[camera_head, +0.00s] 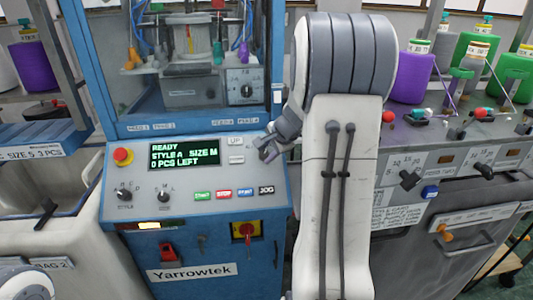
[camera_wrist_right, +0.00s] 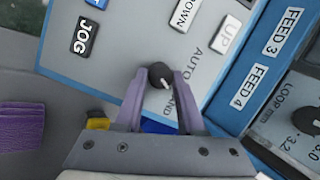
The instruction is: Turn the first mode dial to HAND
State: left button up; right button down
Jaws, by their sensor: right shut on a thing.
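The mode dial (camera_wrist_right: 159,75) is a small round black knob with a white mark, on the grey panel of the blue Yarrowtek machine. In the right wrist view, AUTO is printed beside it, and lettering ending in AND is partly covered by a finger. The white mark points to the lower right, toward that lettering. My right gripper (camera_wrist_right: 158,84) is shut on the knob, one purple-grey finger on each side. In the head view, my right gripper (camera_head: 268,149) is at the panel's right edge, where the knob is hard to make out. My left gripper is not in view.
The panel has a green-lettered display (camera_head: 183,153), a red stop button (camera_head: 123,156), two lower-left dials and a button row ending in JOG (camera_head: 266,190). UP and DOWN buttons sit near the gripper. A grey machine (camera_head: 460,145) with yarn cones stands at right.

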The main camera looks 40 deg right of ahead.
jog(key=c, duration=0.5)
grip_release()
jog(key=v, duration=0.7)
jog(key=shift+s+r, duration=0.15)
jog(key=shift+r, duration=0.05)
